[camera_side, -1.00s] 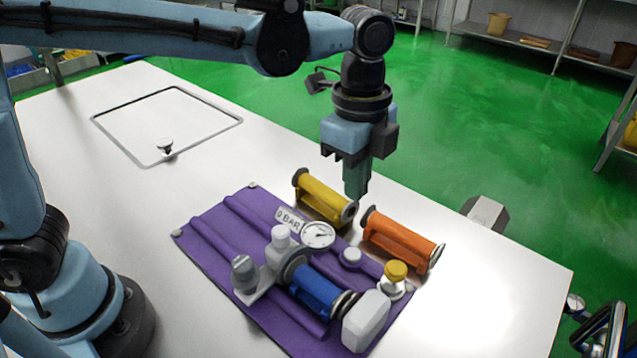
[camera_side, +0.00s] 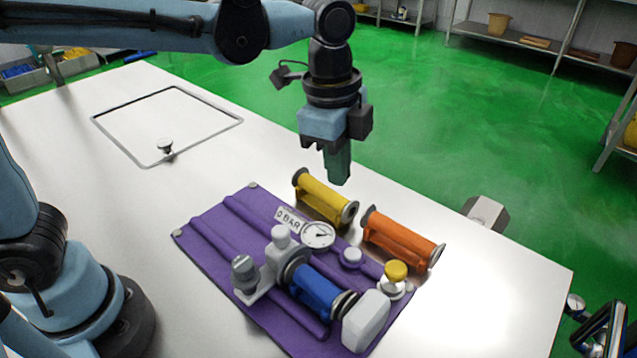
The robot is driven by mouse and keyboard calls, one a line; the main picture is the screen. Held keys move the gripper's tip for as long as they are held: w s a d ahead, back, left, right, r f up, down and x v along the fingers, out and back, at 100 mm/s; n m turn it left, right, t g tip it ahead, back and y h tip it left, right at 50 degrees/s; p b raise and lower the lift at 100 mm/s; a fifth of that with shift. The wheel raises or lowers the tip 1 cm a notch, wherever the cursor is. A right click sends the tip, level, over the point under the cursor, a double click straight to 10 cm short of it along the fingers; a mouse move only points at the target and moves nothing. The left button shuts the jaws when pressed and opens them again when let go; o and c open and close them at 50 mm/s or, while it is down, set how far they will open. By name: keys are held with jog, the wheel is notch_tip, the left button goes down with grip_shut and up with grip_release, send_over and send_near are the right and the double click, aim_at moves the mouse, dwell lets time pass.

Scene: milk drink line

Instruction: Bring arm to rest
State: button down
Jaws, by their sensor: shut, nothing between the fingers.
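My gripper (camera_side: 338,178) hangs pointing down in the air above the far side of the table, its fingers together and nothing held. In the picture its tips lie just above the yellow cylinder (camera_side: 322,198), and I see a gap between them. My arm reaches across from the left at the top of the view.
A purple mat (camera_side: 215,240) holds a blue cylinder (camera_side: 316,290), a gauge (camera_side: 318,235), fittings and a white block (camera_side: 366,320). An orange cylinder (camera_side: 400,240) lies beside the mat. The white table (camera_side: 80,130) is clear at left, around a square outline with a small knob (camera_side: 165,146).

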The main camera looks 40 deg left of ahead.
jog(key=s+a+f+n+t, duration=0.1)
jog(key=s+a+n+t, duration=0.2)
jog(key=a+n, duration=0.4)
jog(key=s+a+f+n+t, duration=0.2)
jog(key=s+a+n+t, duration=0.1)
jog(key=a+n, duration=0.5)
jog(key=shift+s+a+n+y, duration=0.25)
jog(key=shift+a+n+y, duration=0.05)
jog(key=shift+a, duration=0.35)
jog(key=shift+f, duration=0.1)
